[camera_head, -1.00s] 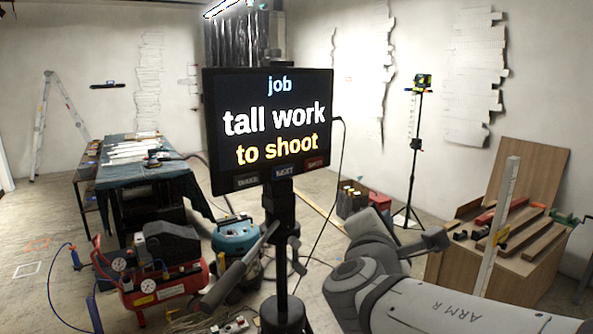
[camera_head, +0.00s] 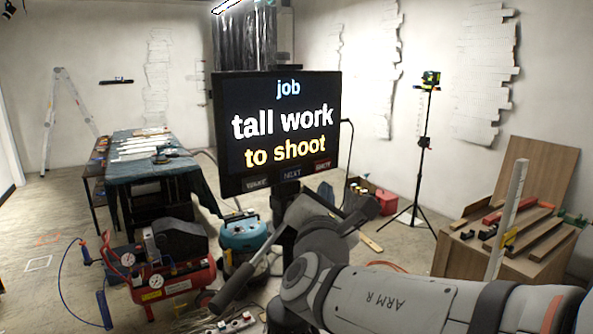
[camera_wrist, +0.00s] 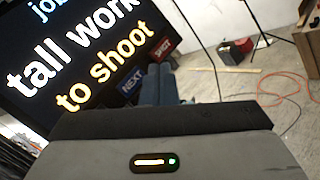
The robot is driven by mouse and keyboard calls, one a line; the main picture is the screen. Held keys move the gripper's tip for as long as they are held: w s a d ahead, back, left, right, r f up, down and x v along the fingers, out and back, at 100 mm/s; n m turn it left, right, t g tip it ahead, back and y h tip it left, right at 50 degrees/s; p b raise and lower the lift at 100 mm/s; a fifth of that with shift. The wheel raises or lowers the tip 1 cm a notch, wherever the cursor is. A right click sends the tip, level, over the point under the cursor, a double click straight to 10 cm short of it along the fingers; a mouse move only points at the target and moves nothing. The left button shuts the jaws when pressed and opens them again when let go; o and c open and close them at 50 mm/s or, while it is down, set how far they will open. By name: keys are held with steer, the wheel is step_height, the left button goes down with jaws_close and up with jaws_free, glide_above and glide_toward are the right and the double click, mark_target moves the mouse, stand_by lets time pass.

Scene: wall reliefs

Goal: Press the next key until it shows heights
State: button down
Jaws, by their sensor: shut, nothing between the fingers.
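The black screen (camera_head: 280,125) stands on a dark post and reads "job", "tall work", "to shoot". Below the text is a row of keys: a dark left key (camera_head: 257,183), the NEXT key (camera_head: 292,174) in the middle and a red key (camera_head: 322,166) on the right. In the wrist view the blue NEXT key (camera_wrist: 132,80) and red SHOT key (camera_wrist: 163,46) show clearly. My gripper (camera_wrist: 160,72) is shut and empty, its tips just right of NEXT and below SHOT in that picture. I cannot tell whether it touches a key. My arm hides the fingertips in the head view.
A red compressor (camera_head: 168,280) and a teal vacuum (camera_head: 243,235) stand left of the post. A cloth-covered table (camera_head: 155,175) is behind. A tripod (camera_head: 422,170) and a wooden crate (camera_head: 510,250) stand on the right. Orange hose (camera_wrist: 285,88) lies on the floor.

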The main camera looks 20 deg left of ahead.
mark_target(299, 172)
steer(key=w+a+p, duration=0.1)
steer(key=w+a, duration=0.2)
steer(key=a, duration=0.2)
steer(key=shift+w+a, duration=0.3)
stand_by(1.9)
steer(key=shift+w+a+b, duration=0.25)
steer(key=shift+a+b, duration=0.1)
steer(key=shift+w+a, duration=0.2)
steer(key=shift+a, duration=0.15)
stand_by(0.7)
steer(key=shift+d+b, duration=0.1)
steer(key=shift+b, duration=0.25)
steer(key=shift+s+d+b, duration=0.45)
steer(key=shift+d+b, duration=0.1)
steer(key=shift+d, duration=0.1)
